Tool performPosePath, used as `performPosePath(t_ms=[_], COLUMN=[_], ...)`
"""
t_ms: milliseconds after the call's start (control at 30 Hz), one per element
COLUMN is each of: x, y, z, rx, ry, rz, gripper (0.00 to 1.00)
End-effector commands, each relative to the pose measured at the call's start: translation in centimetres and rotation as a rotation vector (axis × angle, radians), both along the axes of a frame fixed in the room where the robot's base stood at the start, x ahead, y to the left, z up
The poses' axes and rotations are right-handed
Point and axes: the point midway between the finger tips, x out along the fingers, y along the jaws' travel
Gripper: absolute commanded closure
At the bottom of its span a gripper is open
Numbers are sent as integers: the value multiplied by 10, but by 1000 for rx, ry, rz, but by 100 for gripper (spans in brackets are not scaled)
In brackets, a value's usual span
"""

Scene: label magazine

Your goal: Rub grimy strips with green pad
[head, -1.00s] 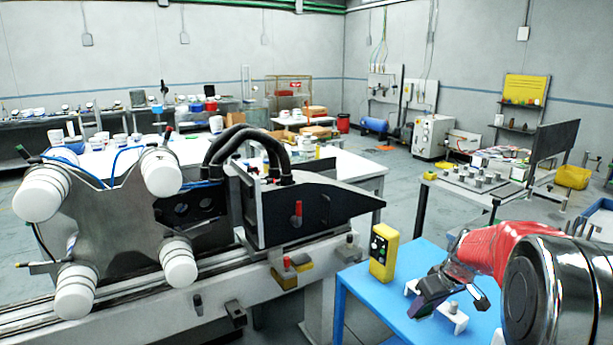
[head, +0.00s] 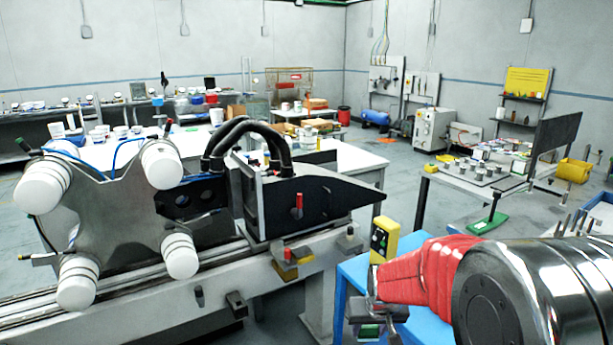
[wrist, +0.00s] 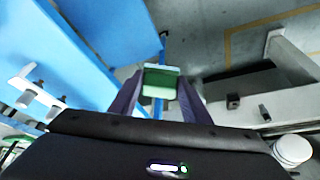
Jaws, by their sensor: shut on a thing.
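My gripper (head: 372,318) is shut on a green pad (wrist: 160,82), which sits between its two purple fingers in the wrist view. In the head view the pad (head: 370,331) shows low, beside the left edge of the blue table. In the wrist view it hangs over grey floor, between the blue table and the pale machine rail, and touches neither as far as I can see. The grimy strips cannot be made out in either view.
The blue table (head: 350,268) carries a yellow control box (head: 383,242); a white bracket (wrist: 36,92) shows in the wrist view. The machine's rail (head: 215,285) and black wedge-shaped housing (head: 310,205) stand to the left. A white-roller star plate (head: 120,225) is farther left.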

Motion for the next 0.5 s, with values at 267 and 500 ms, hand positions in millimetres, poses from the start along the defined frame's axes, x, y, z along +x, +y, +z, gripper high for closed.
performPosePath(t_ms=[267, 500], x=[0, -3], y=[0, 0], z=[0, -24], rx=[0, 0], ry=[0, 4], rz=[-2, -2], gripper=[82, 82])
